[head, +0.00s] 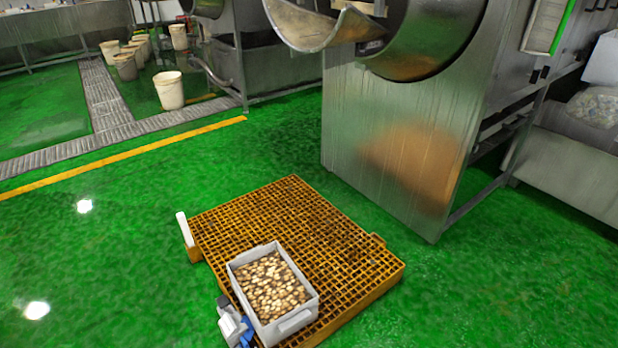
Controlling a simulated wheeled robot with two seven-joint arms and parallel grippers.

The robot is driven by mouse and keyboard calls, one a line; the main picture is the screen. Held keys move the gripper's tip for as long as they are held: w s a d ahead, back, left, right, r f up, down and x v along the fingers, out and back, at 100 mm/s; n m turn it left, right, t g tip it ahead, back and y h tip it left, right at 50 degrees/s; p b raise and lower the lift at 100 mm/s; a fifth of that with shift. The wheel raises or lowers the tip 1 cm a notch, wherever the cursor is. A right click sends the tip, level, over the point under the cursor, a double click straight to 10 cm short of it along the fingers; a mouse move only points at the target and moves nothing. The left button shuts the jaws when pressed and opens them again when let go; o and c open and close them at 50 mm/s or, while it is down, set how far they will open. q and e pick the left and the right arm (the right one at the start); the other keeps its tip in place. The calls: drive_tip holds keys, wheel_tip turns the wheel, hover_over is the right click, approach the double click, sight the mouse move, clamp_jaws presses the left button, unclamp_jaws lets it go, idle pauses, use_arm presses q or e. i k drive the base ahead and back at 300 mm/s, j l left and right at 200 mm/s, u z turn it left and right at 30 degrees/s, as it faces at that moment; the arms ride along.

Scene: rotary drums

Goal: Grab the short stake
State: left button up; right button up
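A short white upright post (184,229) stands at the left corner of an orange slatted pallet (290,195). It is the only thing in the head view that looks like a short stake, but I cannot be sure that it is the one meant. Nothing touches its upper part.
A grey crate (296,322) full of brown and pale pieces sits on the pallet's front. A steel drum machine (390,140) stands behind. White buckets (169,92) stand back left. Green floor lies clear at left.

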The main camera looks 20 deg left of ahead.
sight(182, 218)
drive_tip(key=i+j+z, duration=0.15)
drive_tip(key=j, duration=0.65)
drive_tip(key=i+j+z, duration=0.2)
drive_tip(key=j, duration=0.55)
drive_tip(key=j+z, duration=0.15)
drive_tip(key=j, duration=0.65)
